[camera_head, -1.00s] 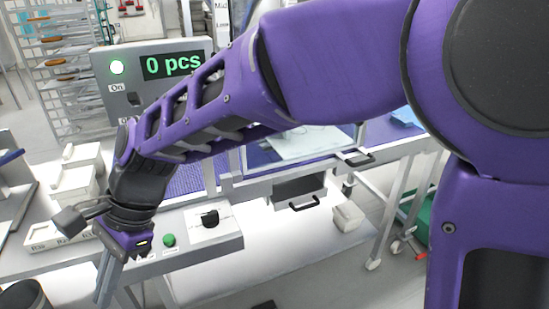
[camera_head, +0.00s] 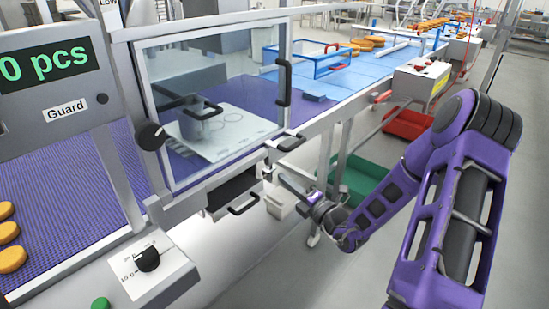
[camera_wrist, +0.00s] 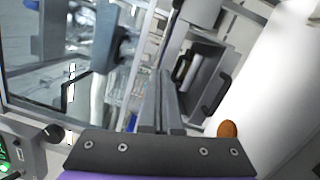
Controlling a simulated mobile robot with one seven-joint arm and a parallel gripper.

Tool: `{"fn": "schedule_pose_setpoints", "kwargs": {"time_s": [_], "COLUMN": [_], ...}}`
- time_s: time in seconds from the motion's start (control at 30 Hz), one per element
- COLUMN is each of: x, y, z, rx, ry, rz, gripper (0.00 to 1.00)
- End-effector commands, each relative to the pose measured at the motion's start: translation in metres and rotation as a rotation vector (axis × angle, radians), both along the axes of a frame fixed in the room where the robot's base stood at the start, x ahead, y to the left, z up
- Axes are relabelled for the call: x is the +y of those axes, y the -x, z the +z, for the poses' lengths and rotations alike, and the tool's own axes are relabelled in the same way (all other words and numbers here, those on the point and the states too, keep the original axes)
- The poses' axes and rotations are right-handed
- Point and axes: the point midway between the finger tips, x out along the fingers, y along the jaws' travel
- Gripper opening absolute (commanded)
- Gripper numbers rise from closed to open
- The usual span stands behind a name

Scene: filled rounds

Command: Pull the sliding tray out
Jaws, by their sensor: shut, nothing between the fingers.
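I cannot tell for certain which one is the sliding tray. In the wrist view, my gripper's fingers (camera_wrist: 162,75) point toward the machine front, left of the box's handle (camera_wrist: 216,93).
The clear guard (camera_head: 215,90) has a tall black handle. A control panel (camera_head: 50,85) reads "0 pcs"; a knob (camera_head: 147,258) sits below. A green bin (camera_head: 362,184) and red bin (camera_head: 408,124) stand at right. Orange rounds (camera_head: 12,259) lie on the purple belt. Floor in front is free.

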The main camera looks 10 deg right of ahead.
Motion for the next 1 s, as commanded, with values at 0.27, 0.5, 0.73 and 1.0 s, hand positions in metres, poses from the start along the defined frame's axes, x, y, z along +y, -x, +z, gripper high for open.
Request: {"fn": "schedule_pose_setpoints", "kwargs": {"time_s": [0.27,0.5,0.73,1.0], "x": [-0.017,0.001,0.003,-0.018], "y": [-0.014,-0.061,-0.099,-0.113], "z": [-0.012,-0.010,-0.005,0.001], "rx": [0.027,0.025,0.024,0.025], "ry": [-0.023,-0.021,-0.020,-0.021], "rz": [-0.074,-0.071,-0.076,-0.073], "gripper": [0.00,0.00,0.00,0.00]}}
